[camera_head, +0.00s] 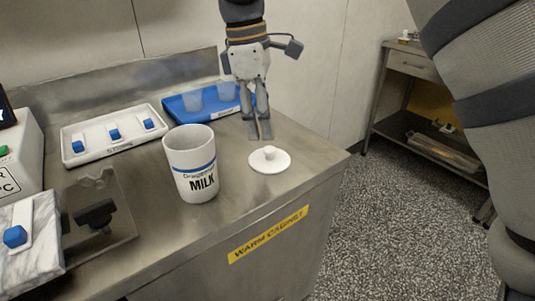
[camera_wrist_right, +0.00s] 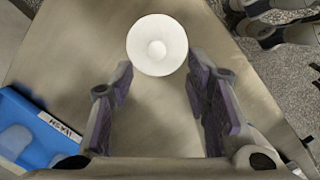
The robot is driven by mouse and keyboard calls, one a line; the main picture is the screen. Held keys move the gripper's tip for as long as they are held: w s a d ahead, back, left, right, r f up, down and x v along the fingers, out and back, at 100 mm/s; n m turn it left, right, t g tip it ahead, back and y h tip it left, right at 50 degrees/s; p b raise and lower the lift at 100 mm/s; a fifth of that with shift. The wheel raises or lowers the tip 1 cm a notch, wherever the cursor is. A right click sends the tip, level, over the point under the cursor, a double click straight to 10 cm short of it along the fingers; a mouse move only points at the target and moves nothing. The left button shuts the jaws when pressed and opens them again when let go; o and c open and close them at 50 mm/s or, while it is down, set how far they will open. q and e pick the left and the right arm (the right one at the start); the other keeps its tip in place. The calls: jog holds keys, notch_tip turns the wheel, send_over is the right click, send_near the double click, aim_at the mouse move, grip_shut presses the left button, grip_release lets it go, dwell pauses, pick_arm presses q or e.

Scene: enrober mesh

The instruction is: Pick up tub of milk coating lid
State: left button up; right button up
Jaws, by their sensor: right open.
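The lid (camera_head: 269,160) is a round white disc with a small knob, lying flat on the steel cabinet top near its right front corner. It also shows in the right wrist view (camera_wrist_right: 157,45), ahead of the fingertips. The white tub (camera_head: 191,165) with a blue band and the word MILK stands upright and uncovered to the left of the lid. My right gripper (camera_head: 260,130) points down just behind the lid, apart from it. In the right wrist view its fingers (camera_wrist_right: 160,95) are spread with nothing between them. My left gripper is not in view.
A blue tray (camera_head: 177,108) with translucent cups stands behind, close to my right gripper. A white tray (camera_head: 70,152) with blue-handled tools lies at the back left. A marble slab (camera_head: 42,262) and a metal plate are at the front left. The cabinet edge is close beside the lid.

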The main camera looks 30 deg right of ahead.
aim_at(269, 148)
jog(key=f, duration=0.4)
jog(key=d+f, duration=0.1)
jog(key=f, duration=0.1)
jog(key=shift+s+d+f, duration=0.1)
jog(key=shift+s+f, duration=0.15)
jog(key=shift+f, duration=0.05)
grip_shut()
